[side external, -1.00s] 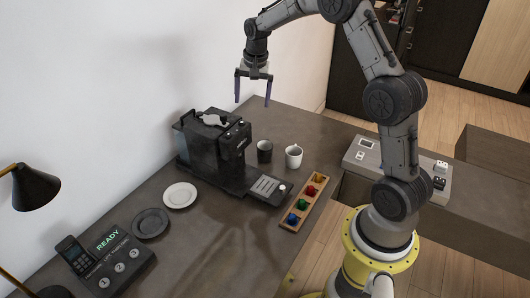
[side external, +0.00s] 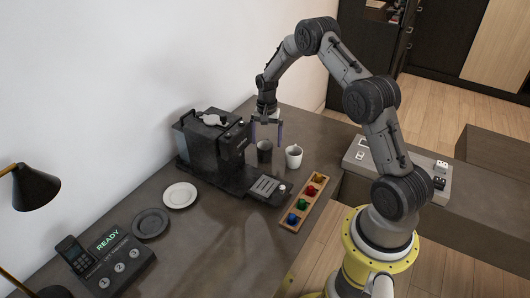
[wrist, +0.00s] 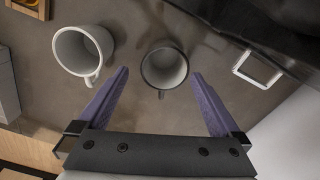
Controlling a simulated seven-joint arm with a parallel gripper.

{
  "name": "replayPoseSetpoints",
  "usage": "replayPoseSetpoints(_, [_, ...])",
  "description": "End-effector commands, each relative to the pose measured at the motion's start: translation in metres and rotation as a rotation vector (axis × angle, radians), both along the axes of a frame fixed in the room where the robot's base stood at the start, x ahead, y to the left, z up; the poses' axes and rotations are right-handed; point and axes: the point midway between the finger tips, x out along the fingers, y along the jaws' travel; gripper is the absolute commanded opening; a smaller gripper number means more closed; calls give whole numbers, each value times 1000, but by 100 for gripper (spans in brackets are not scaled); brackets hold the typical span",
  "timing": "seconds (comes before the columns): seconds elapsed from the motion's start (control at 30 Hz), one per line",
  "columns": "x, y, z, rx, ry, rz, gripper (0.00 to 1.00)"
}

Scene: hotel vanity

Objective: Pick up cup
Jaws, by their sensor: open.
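A dark grey cup (side external: 264,152) stands upright on the counter beside the coffee machine. A white cup (side external: 293,157) stands upright just to its right, with its handle showing. My gripper (side external: 266,143) is open and points down above the dark cup. In the wrist view the dark cup (wrist: 164,69), pale inside, lies ahead of and between the two purple fingers of my gripper (wrist: 160,90), with nothing held. The white cup (wrist: 83,52) lies to the left of the left finger in that view. I cannot tell the exact height of the fingertips over the dark cup.
The black coffee machine (side external: 209,142) with its drip tray (side external: 268,186) stands close to the left of the cups. A wooden tray of coloured capsules (side external: 304,202) lies in front. A white plate (side external: 180,195) and a dark plate (side external: 150,223) lie at left.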

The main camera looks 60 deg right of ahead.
Motion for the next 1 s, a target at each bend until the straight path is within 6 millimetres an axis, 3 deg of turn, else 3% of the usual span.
replayPoseSetpoints(0.33, [5, 3, -44, 1, 3, 0, 100])
replayPoseSetpoints(0.67, [5, 3, -51, 1, 1, 0, 100])
replayPoseSetpoints(1.0, [5, 3, -51, 1, 1, 0, 41])
